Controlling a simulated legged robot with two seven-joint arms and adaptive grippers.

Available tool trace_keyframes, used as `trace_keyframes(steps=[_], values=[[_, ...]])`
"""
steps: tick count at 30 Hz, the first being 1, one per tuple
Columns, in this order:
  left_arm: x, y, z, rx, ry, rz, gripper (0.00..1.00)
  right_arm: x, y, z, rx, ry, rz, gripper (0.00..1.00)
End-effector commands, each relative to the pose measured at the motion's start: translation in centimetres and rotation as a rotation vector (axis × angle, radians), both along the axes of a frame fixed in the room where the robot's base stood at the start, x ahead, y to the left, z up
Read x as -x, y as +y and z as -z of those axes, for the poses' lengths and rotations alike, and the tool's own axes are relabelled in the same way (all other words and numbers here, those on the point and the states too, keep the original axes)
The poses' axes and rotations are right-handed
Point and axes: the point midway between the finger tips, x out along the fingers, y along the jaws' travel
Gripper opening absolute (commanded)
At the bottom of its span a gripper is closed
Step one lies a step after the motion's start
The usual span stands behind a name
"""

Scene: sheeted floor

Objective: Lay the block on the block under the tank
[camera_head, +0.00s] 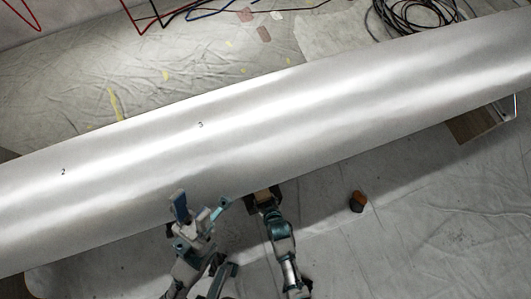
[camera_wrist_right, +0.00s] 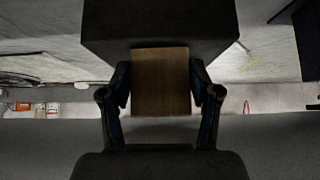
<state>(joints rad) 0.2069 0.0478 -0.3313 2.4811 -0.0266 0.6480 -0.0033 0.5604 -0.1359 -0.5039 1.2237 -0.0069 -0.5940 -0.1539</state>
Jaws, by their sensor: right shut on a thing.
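The tank (camera_head: 290,110) is a long silver cylinder lying diagonally across the head view. My right gripper (camera_head: 262,196) is at its lower edge, shut on a wooden block (camera_wrist_right: 160,82). In the right wrist view the block sits between both fingers. A large dark block-like shape (camera_wrist_right: 160,25) lies directly beyond it; I cannot tell whether they touch. My left gripper (camera_head: 202,206) is left of the right one, near the tank's lower edge, with its fingers spread and nothing visible between them. The space under the tank is mostly hidden in the head view.
A small dark and orange-brown object (camera_head: 357,202) stands on the sheet to the right. A wooden piece (camera_head: 478,124) shows beneath the tank's right part. Coiled cables (camera_head: 415,12) lie behind the tank. The sheeted floor at lower right is mostly clear.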

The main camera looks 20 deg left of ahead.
Motion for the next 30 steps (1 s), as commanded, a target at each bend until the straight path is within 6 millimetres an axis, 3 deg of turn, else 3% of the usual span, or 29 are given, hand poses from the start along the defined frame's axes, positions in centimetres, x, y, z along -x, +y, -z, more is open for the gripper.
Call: trace_keyframes(steps=[1, 2, 5, 19, 30], values=[[0.0, 0.0, 0.0, 0.000, 0.001, 0.000, 0.40, -0.1, 0.0, -0.1, -0.002, -0.002, 0.000, 0.26], [0.0, 0.0, 0.0, -0.001, 0.002, -0.001, 0.40, -0.1, 0.0, -0.1, -0.002, -0.002, 0.000, 0.67], [-0.1, 0.0, 0.1, -0.003, 0.003, -0.001, 0.40, -0.1, 0.0, -0.1, -0.001, -0.002, 0.000, 0.91], [0.2, 0.0, 0.2, -0.010, 0.008, -0.001, 0.40, 0.5, -0.4, -0.5, 0.001, 0.000, 0.001, 0.91], [0.2, 0.0, 0.2, -0.007, 0.005, -0.001, 0.40, 4.1, -2.9, -5.6, -0.001, -0.002, 0.000, 0.91]])
